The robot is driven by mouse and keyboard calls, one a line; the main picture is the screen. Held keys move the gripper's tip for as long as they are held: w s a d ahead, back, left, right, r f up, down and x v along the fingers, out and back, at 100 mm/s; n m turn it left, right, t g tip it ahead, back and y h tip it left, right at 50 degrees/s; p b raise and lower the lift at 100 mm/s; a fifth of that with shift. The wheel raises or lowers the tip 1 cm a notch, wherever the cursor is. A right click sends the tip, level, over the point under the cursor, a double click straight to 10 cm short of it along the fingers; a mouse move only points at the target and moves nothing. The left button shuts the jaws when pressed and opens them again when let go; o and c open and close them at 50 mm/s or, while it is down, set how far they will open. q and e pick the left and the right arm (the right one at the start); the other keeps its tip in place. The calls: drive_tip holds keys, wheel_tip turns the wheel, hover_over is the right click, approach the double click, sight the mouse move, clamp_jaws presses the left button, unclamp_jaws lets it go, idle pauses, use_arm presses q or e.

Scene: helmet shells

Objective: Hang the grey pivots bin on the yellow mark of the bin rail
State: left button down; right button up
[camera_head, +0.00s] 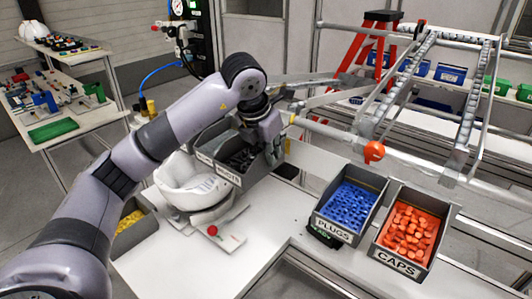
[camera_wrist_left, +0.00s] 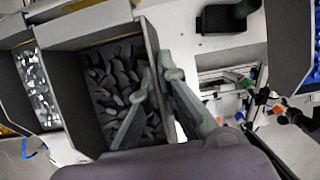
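The grey pivots bin (camera_head: 229,174) holds dark parts and stands at the middle of the head view, behind the white helmet shell. My left gripper (camera_head: 272,142) is at its right side, its fingertips partly hidden. In the left wrist view, the fingers of my left gripper (camera_wrist_left: 157,76) close on the right wall of the pivots bin (camera_wrist_left: 70,37), one finger inside and one outside. I cannot tell if the bin is lifted. The bin rail (camera_head: 335,133) runs rightward, with a small yellow patch (camera_head: 292,118), perhaps the mark, near the gripper. My right gripper is out of view.
Another grey bin (camera_head: 204,157) is close on the left of the pivots bin. The white helmet shell (camera_head: 190,182) is in front. The blue plugs bin (camera_head: 333,235) and orange caps bin (camera_head: 396,261) are at the right. An orange piece (camera_head: 374,152) is at the rail.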

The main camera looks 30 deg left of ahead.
sight(279, 165)
use_arm(q)
drive_tip(key=shift+w+d+p, duration=0.15)
drive_tip(key=shift+w+p, duration=0.2)
drive_tip(key=shift+w, duration=0.55)
drive_tip(key=shift+w+d+p, duration=0.15)
drive_tip(key=shift+w+p, duration=0.15)
drive_tip(key=shift+w, duration=0.6)
drive_tip(key=shift+f+b, duration=0.95)
drive_tip(key=shift+f, duration=0.2)
drive_tip(key=c, duration=1.7)
unclamp_jaws()
drive_tip(key=shift+s, duration=0.1)
